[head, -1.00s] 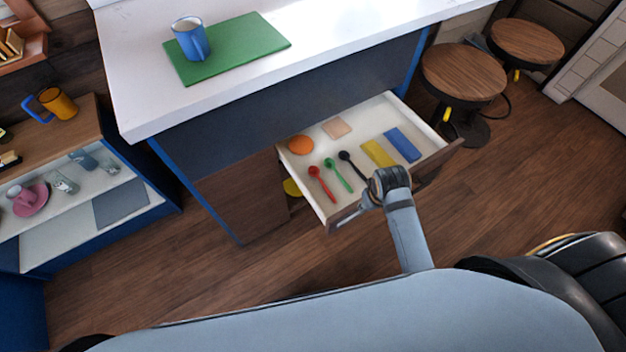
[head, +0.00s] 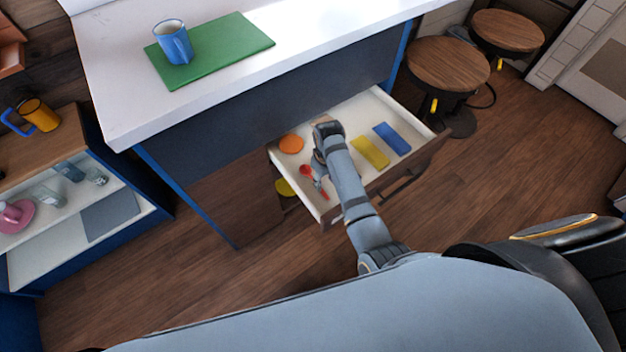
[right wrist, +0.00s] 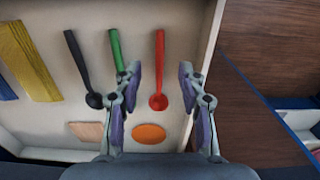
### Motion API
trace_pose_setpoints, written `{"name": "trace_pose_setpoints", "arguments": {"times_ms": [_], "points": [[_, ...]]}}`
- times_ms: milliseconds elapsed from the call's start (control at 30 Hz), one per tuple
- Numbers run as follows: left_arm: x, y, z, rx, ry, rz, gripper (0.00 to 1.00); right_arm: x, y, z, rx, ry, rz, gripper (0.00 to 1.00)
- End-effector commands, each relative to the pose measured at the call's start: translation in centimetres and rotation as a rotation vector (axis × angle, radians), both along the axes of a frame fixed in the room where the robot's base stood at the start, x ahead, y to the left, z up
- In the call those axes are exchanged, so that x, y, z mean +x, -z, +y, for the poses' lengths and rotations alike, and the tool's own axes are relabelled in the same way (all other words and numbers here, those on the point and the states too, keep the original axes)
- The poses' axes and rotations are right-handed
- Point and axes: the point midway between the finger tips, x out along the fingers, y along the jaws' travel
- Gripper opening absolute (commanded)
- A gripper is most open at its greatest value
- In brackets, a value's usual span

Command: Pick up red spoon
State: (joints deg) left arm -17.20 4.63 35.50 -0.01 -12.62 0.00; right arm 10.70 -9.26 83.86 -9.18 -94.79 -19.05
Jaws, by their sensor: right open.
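The red spoon (head: 307,171) lies in the open drawer (head: 299,201), near its left side in the head view, partly hidden by my right gripper (head: 318,184). In the right wrist view the red spoon (right wrist: 158,75) lies between the two fingers of my open right gripper (right wrist: 160,80), its bowl towards the gripper and its handle pointing away. The fingers are apart from the spoon, and nothing is held. The green spoon (right wrist: 117,50) is close beside the left finger. My left gripper is not in view.
A black spoon (right wrist: 82,70), yellow block (right wrist: 27,60), orange disc (right wrist: 149,133) and pinkish square (right wrist: 88,131) share the drawer. The blue block (head: 392,138) is farther right. The drawer wall (right wrist: 206,60) runs close to the right finger. The counter (head: 110,80) overhangs behind.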

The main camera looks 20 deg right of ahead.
Motion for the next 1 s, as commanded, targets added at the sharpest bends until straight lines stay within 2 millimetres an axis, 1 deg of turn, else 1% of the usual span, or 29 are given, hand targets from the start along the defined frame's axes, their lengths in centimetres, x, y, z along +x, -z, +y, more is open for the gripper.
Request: {"name": "trace_pose_setpoints", "arguments": {"times_ms": [33, 100, 267, 333, 500, 600, 700, 867, 1000], "points": [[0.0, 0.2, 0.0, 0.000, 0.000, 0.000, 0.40, 0.0, 0.9, 0.0, -0.001, 0.000, 0.002, 0.41], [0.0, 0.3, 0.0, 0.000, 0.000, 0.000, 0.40, 0.0, 1.6, 0.0, 0.000, 0.000, 0.000, 0.41], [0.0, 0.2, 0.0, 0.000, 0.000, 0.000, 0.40, 0.1, 2.0, 0.0, 0.001, 0.001, -0.003, 0.41], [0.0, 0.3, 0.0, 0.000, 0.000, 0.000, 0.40, 0.0, 2.7, 0.0, 0.000, 0.001, -0.001, 0.41], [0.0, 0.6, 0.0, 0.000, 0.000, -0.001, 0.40, 0.0, 5.7, 0.0, 0.001, 0.001, 0.000, 0.41], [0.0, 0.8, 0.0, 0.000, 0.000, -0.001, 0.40, 0.0, 6.9, 0.0, 0.000, 0.002, -0.001, 0.41], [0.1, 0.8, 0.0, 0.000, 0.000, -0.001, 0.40, 0.0, 7.2, 0.0, 0.001, 0.002, -0.002, 0.41], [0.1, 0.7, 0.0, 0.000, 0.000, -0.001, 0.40, 0.0, 7.2, 0.0, 0.001, 0.002, -0.002, 0.41], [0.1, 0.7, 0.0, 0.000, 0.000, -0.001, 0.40, 0.0, 7.2, 0.0, 0.001, 0.002, -0.003, 0.22]]}}
